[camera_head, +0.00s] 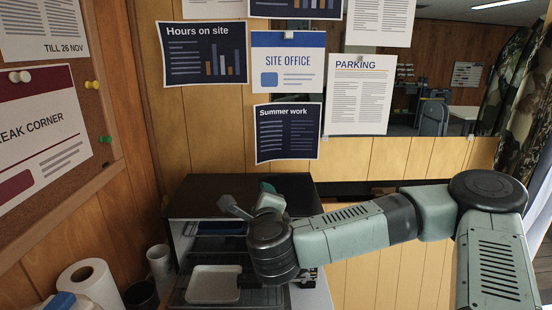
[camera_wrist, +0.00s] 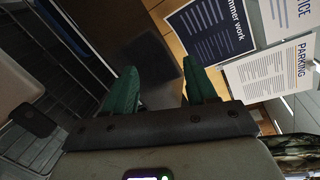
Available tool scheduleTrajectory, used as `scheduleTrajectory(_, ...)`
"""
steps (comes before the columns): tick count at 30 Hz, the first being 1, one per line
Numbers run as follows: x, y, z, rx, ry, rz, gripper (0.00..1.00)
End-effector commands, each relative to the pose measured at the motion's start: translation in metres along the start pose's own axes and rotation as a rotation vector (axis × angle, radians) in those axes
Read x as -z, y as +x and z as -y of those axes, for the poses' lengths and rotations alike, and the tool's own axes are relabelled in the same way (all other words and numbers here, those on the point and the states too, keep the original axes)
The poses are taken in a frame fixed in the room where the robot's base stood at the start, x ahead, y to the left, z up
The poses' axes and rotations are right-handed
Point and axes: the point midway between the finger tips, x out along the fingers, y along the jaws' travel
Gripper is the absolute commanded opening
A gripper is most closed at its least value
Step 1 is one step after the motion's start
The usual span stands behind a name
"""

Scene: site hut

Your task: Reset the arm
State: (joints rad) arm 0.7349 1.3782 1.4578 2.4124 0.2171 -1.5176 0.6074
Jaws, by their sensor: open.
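My arm reaches in from the right in the head view and bends down at the front of an oven-like appliance with a dark top. My gripper (camera_wrist: 162,88) shows in the wrist view as two green fingers set well apart, with nothing between them. In the head view a green fingertip (camera_head: 267,188) shows above the dark top, and the wrist hides part of the appliance front. The fingers point toward the dark top (camera_head: 200,190) and the wall behind it.
A pale tray (camera_head: 213,285) sits on a wire rack low in the appliance. A paper roll (camera_head: 88,283), a white cup (camera_head: 160,262) and a dark cup (camera_head: 141,296) stand at the left. Notices, such as the parking sheet (camera_head: 360,97), hang on the wall behind.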

Motion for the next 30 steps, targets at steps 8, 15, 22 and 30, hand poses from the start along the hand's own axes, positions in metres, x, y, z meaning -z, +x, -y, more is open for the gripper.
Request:
scheduleTrajectory(8,-0.066,-0.022,-0.066,-0.192,-0.639,0.361,0.56)
scheduleTrajectory(15,-0.056,-0.048,-0.080,-0.369,-1.122,0.505,0.56)
scheduleTrajectory(22,-0.026,-0.081,-0.038,-0.531,-1.476,0.509,0.56)
scheduleTrajectory(30,-0.001,-0.155,0.050,-0.677,-1.702,0.431,0.56)
